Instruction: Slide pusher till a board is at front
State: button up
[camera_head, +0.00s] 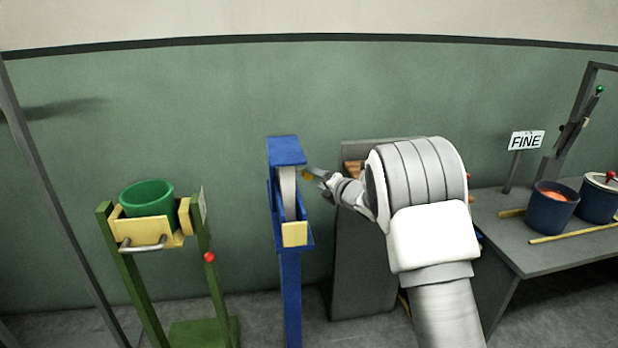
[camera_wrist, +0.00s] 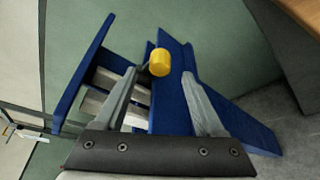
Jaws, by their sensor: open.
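A blue upright dispenser (camera_head: 291,270) stands in the middle of the head view, with a pale board or panel (camera_head: 288,192) in its frame and a yellow block (camera_head: 294,234) low at its front. The dispenser's blue frame (camera_wrist: 176,100) fills the middle of the wrist view, with pale slats (camera_wrist: 98,104) inside. A yellow knob (camera_wrist: 160,62), apparently the pusher's, sticks out from the frame and also shows in the head view (camera_head: 307,175). My gripper (camera_wrist: 159,75) is open, its fingertips on either side of the knob. I cannot tell whether they touch it.
A green stand (camera_head: 221,318) with a green bucket (camera_head: 147,198) is at left. A grey cabinet (camera_head: 360,265) stands behind my arm. Floor shows between green stand and dispenser.

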aim_at(310, 175)
jog(key=shift+x, duration=2.65)
jog(key=shift+c, duration=0.4)
grip_shut()
